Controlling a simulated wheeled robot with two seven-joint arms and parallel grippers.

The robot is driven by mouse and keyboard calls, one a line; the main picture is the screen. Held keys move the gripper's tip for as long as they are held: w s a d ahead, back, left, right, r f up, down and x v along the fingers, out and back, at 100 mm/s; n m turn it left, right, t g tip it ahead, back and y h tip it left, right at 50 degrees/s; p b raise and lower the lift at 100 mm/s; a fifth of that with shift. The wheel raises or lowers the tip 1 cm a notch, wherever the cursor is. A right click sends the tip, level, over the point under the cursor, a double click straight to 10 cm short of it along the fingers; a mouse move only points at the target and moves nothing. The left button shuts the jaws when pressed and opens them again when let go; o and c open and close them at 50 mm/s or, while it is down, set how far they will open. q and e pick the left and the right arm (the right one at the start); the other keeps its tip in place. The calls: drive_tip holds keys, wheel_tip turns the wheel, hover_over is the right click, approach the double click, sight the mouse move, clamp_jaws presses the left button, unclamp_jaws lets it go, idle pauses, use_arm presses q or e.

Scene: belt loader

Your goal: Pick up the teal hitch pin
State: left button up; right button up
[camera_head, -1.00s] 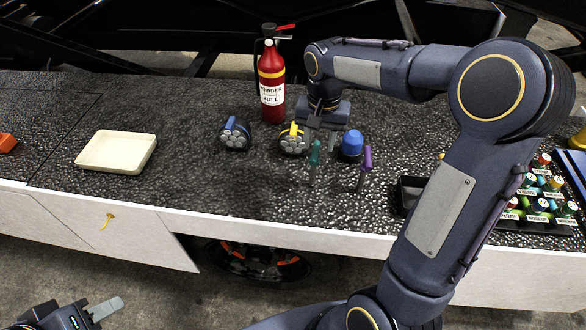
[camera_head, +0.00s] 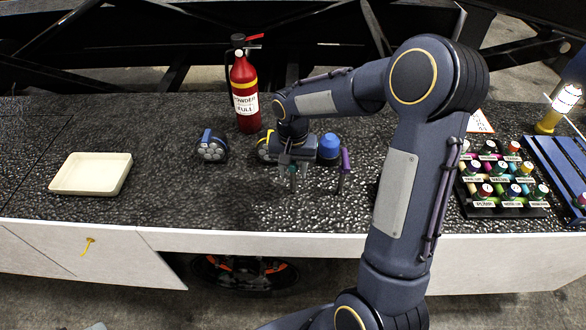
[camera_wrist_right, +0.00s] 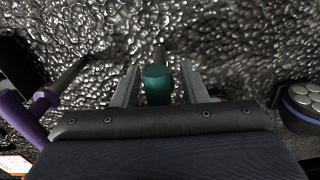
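The teal hitch pin (camera_wrist_right: 157,84) stands between the two fingers of my right gripper (camera_wrist_right: 159,88) in the right wrist view. A narrow gap shows on each side of its handle, so the gripper is open around it. In the head view the teal pin (camera_head: 293,184) shows below my right gripper (camera_head: 295,164), which hides its upper part. Of my left gripper only a sliver (camera_head: 97,327) shows at the bottom edge.
A purple-handled pin (camera_head: 345,163) and a blue-capped item (camera_head: 329,147) stand close on the right. A blue-banded round item (camera_head: 212,147), a fire extinguisher (camera_head: 245,95), a cream tray (camera_head: 91,175) and a rack of labelled knobs (camera_head: 500,180) share the dark bench.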

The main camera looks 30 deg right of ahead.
clamp_jaws()
